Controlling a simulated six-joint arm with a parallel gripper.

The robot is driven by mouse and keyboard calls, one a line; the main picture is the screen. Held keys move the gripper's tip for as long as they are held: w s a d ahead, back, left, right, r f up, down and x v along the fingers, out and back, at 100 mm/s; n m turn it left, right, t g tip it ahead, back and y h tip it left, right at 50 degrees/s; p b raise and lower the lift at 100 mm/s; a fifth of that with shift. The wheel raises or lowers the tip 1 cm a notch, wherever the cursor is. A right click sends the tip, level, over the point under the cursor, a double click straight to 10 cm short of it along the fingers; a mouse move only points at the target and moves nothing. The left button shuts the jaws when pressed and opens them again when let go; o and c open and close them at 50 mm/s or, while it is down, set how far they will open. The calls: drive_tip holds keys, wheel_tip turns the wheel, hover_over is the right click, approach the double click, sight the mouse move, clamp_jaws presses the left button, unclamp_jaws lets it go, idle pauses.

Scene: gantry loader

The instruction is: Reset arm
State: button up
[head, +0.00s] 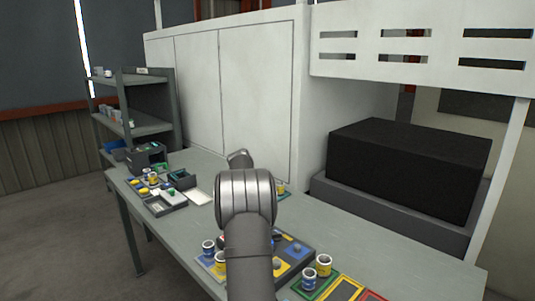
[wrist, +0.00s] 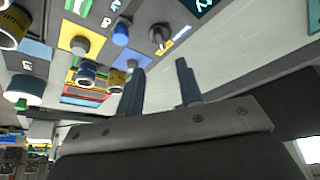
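My arm (head: 247,215) reaches over the long grey table (head: 430,261) in the head view and hides part of it. The fingers of my gripper cannot be made out in the head view. In the wrist view my gripper (wrist: 160,72) shows two dark fingers set apart with a clear gap between them and nothing held.
Several cans, such as a yellow can (head: 323,264), stand on coloured squares at the table's front. Small trays (head: 165,207) and parts lie at the left end. A black block (head: 405,168) stands behind the table, near white cabinets (head: 255,90). A grey shelf (head: 140,127) is at left.

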drive_tip(key=x, duration=0.8)
drive_tip(key=shift+d+f, duration=0.1)
drive_tip(key=shift+f, duration=0.3)
drive_tip(key=shift+d+f+n, duration=0.1)
drive_tip(key=shift+f+n, duration=0.15)
drive_tip(key=shift+n, duration=0.05)
drive_tip(key=shift+r+n+t, duration=0.1)
drive_tip(key=shift+n+t, duration=0.2)
drive_tip(key=shift+n, duration=0.1)
drive_tip(key=n+t, duration=0.1)
drive_tip(key=n, duration=0.2)
drive_tip(key=n+t+y, duration=0.1)
drive_tip(key=n, duration=0.2)
drive_tip(key=shift+s+d+y, duration=0.1)
drive_tip(key=shift+s+y, duration=0.1)
drive_tip(key=shift+y, duration=0.1)
drive_tip(key=shift+s+d+n+t+y, duration=0.15)
drive_tip(key=shift+n+y, duration=0.35)
drive_tip(key=shift+n, duration=1.05)
drive_tip(key=shift+w+d+n+t+y, duration=0.1)
drive_tip(key=shift+n+t+y, duration=0.3)
drive_tip(key=shift+n, duration=1.45)
